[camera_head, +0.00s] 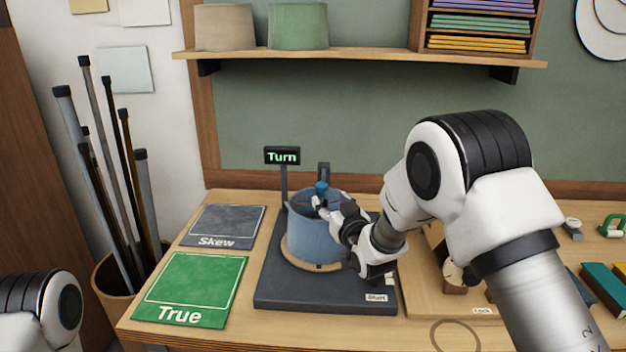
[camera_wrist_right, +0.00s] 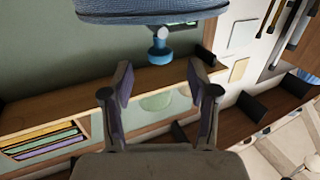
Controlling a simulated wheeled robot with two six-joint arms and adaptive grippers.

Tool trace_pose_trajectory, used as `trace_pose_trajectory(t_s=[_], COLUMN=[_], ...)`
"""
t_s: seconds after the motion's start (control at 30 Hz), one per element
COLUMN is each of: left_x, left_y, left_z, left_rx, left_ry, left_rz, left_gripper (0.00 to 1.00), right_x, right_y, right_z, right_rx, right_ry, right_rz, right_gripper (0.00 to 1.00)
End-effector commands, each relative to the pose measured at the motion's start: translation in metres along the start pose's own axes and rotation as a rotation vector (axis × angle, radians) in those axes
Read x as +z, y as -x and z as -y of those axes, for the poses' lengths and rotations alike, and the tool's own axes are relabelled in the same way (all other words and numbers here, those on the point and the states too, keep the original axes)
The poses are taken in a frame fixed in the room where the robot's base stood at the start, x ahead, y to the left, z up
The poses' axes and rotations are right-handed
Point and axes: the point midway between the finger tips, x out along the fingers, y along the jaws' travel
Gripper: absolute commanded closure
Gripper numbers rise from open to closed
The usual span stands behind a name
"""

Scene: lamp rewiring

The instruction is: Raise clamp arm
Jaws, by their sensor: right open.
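A blue drum-shaped shade (camera_head: 314,238) stands on the dark base with the "Turn" display. A blue knob (camera_head: 321,187) sits above its top, in front of a short dark upright (camera_head: 324,170); I take these as the clamp's parts. The clamp arm itself is mostly hidden by my gripper. My right gripper (camera_head: 325,206) is at the shade's top, close to the knob. In the right wrist view the open, empty jaws (camera_wrist_right: 160,82) point towards the knob (camera_wrist_right: 160,52), which lies beyond the fingertips beside the shade (camera_wrist_right: 150,10). My left gripper is out of view.
The dark base (camera_head: 275,292) stands on a wooden bench. A grey "Skew" mat (camera_head: 222,222) and green "True" mat (camera_head: 195,285) lie left of it. The "Turn" display (camera_head: 282,156) rises behind. A wooden shelf (camera_head: 360,57) runs above; a bin of rods (camera_head: 118,275) stands left.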

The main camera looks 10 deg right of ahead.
Motion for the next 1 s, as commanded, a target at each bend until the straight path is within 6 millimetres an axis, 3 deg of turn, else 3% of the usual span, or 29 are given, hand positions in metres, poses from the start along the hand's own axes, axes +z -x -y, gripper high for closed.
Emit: trace_pose_trajectory(t_s=[0.17,0.43,0.77,0.83,0.93,0.97,1.0], left_x=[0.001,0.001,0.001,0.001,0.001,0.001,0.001], left_y=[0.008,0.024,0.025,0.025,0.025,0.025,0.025], left_z=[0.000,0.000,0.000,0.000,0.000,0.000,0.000], left_rx=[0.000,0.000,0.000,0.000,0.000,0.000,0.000], left_ry=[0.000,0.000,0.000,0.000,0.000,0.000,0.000], left_rz=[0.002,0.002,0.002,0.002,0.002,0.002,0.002], left_gripper=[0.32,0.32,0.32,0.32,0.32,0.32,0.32], right_x=[-0.009,-0.009,-0.006,-0.006,-0.006,-0.006,-0.006], right_y=[-0.019,-0.069,-0.079,-0.079,-0.079,-0.079,-0.079], right_z=[0.001,0.001,0.000,0.000,0.000,0.000,0.000], right_rx=[-0.002,-0.001,-0.001,-0.001,-0.001,-0.001,-0.001], right_ry=[0.001,0.000,0.000,0.000,0.000,0.000,0.000], right_rz=[-0.016,-0.014,-0.012,-0.012,-0.012,-0.012,-0.012], right_gripper=[0.40,0.40,0.40,0.58,0.93,1.00,1.00])
